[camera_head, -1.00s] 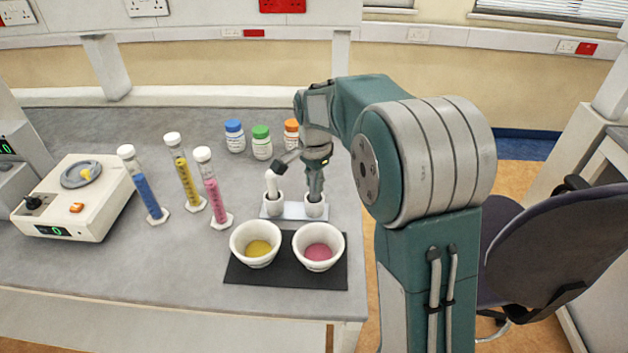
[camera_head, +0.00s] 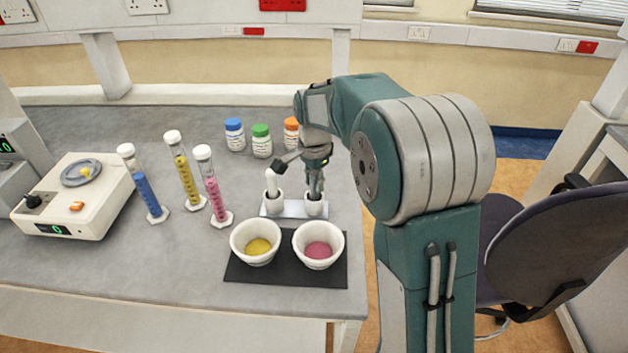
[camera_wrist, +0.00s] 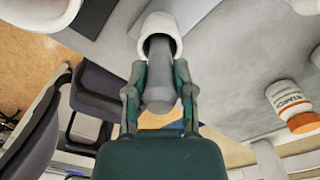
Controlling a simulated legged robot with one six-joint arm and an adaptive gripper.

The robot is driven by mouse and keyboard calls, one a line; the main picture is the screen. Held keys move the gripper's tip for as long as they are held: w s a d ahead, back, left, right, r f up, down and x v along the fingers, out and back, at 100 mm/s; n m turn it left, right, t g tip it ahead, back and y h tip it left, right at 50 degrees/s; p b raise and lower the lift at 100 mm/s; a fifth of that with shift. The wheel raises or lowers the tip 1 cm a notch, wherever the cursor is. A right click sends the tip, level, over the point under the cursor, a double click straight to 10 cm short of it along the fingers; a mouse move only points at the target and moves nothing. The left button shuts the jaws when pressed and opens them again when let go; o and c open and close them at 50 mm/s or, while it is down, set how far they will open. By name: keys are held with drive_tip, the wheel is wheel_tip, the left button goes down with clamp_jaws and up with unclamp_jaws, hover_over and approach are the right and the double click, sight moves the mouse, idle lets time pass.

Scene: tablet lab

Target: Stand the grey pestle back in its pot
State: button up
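The grey pestle (camera_wrist: 160,75) stands with its lower end inside a white pot (camera_wrist: 151,27) in the wrist view, its wide end toward my palm. In the head view this is the right-hand pot (camera_head: 314,207) on a small pale holder (camera_head: 293,209). My gripper (camera_wrist: 160,70) points down over it, with one finger on each side of the pestle. The fingers look closed in on the pestle; the contact itself is hard to make out. In the head view the gripper (camera_head: 316,180) hides most of the pestle.
Two mortars, with yellow (camera_head: 257,240) and pink (camera_head: 319,243) contents, sit on a black mat in front. Three capped bottles (camera_head: 262,143) stand behind, and three cylinders (camera_head: 187,178) and a balance (camera_head: 75,198) to the left.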

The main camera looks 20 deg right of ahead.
drive_tip(key=o, duration=0.3)
wheel_tip(320, 180, up, 11)
drive_tip(key=shift+w+f, duration=0.1)
drive_tip(key=shift+f, duration=0.05)
drive_tip(key=shift+r, duration=0.6)
drive_tip(key=s+r+n+t, duration=0.35)
drive_tip(key=s+n, duration=0.35)
drive_tip(key=s, duration=0.8)
drive_tip(key=s+f+n, duration=0.1)
drive_tip(key=s+n, duration=0.1)
drive_tip(key=s, duration=0.2)
drive_tip(key=s+f+n+t, duration=0.1)
drive_tip(key=s+f, duration=0.1)
drive_tip(key=s, duration=0.2)
drive_tip(key=s+f+n+t, duration=0.1)
drive_tip(key=s+f+n, duration=0.1)
drive_tip(key=s, duration=0.2)
drive_tip(key=shift+s+f+n, duration=0.15)
drive_tip(key=shift+s+n, duration=0.15)
drive_tip(key=shift+s, duration=0.1)
